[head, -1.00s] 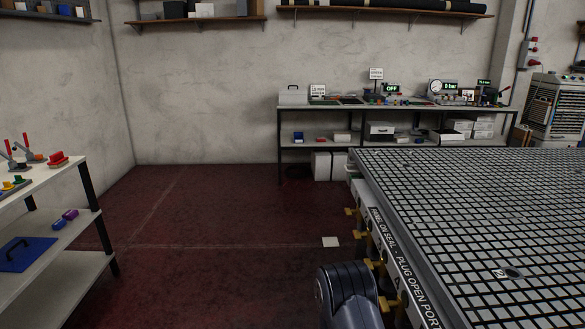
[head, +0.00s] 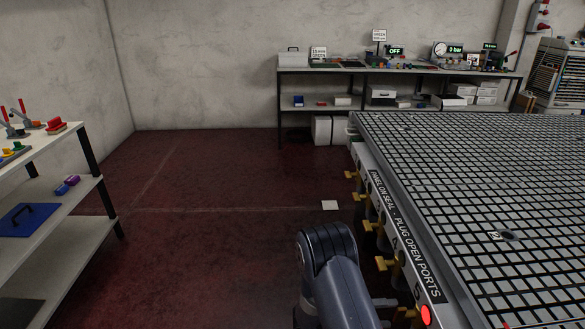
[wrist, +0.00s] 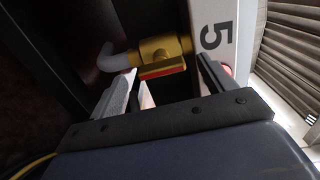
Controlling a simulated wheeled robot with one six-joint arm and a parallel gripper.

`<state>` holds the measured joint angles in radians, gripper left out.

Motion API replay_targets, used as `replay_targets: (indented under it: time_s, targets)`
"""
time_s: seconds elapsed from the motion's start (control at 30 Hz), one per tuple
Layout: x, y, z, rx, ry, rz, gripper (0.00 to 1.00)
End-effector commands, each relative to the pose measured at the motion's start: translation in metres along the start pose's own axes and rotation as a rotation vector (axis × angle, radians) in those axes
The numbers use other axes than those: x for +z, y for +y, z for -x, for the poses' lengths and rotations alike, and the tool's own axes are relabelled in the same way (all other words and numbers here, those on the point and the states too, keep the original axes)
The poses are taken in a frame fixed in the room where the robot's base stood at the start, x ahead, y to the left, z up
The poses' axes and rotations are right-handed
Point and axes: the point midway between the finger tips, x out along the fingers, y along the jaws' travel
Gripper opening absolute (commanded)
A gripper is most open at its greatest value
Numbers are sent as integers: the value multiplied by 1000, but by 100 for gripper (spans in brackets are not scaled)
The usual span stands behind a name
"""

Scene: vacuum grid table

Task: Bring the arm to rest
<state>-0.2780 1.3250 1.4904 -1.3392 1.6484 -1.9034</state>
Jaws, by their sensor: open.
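My gripper (wrist: 167,68) shows in the wrist view with its two grey fingers apart. A brass valve (wrist: 160,50) with a red-edged handle and a pale hose appears beyond and between the fingertips. I cannot tell whether a finger touches it. In the head view my dark arm (head: 332,265) reaches up from the bottom edge, beside the left side of the grid table (head: 372,160). The fingers are not clear in that view.
Several brass valves line the table's side, such as one valve (head: 361,197). A red round part (head: 426,315) sits low on that side. The white label with a 5 (wrist: 213,35) is close to the gripper. A shelf rack (head: 60,230) stands left; the red floor (head: 215,240) between is clear.

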Motion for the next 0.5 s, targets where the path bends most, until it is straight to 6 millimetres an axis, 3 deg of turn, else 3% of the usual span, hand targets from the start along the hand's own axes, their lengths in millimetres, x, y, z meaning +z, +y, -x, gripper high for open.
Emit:
replay_targets:
  time_s: [0.2,0.5]
  targets:
    - [-1,-1,-46,0,6,0,78]
    - [0,0,-42,0,0,-268,78]
